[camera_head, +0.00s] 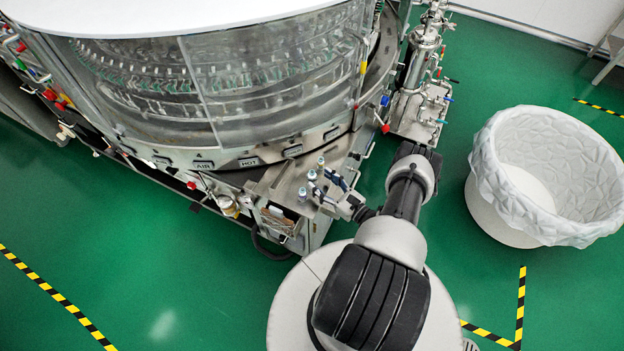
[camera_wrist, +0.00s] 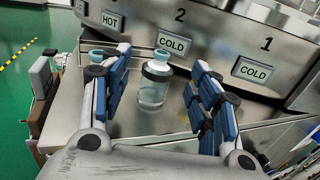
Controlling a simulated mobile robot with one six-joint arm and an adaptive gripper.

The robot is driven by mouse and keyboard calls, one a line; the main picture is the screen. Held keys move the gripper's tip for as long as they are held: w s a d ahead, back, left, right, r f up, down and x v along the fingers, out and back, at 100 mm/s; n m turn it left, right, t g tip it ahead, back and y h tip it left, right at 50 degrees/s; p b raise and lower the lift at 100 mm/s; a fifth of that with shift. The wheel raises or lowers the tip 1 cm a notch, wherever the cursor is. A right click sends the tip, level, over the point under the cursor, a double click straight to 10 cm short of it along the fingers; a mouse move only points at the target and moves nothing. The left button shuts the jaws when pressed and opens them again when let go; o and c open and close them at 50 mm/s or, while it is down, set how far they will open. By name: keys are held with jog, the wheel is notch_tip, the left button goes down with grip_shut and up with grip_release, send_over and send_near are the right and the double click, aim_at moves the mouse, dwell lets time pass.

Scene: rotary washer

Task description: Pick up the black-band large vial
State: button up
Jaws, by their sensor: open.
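The black-band large vial (camera_wrist: 155,88) stands upright on the steel ledge in the wrist view. It is clear, with a teal cap and a black band below the neck. My gripper (camera_wrist: 161,60) is open, its blue-padded fingers on either side of the vial in the picture, with visible gaps and no contact seen. A second teal-capped vial (camera_wrist: 102,53) is mostly hidden behind the left finger. In the head view my gripper (camera_head: 330,188) is over the ledge (camera_head: 283,184) beside several small vials; I cannot tell the band there.
The rotary washer (camera_head: 215,90) with its labelled front panel rises right behind the ledge. A steel pipe assembly (camera_head: 424,80) stands behind my arm. A large white lined bin (camera_head: 545,180) is on the right.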

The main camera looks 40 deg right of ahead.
aim_at(312, 172)
jog(key=w, duration=0.3)
jog(key=w+b, duration=0.1)
jog(key=w, duration=0.1)
jog(key=shift+a+r, duration=0.2)
jog(key=shift+a, duration=0.05)
jog(key=c, duration=1.1)
jog(key=shift+r, duration=0.1)
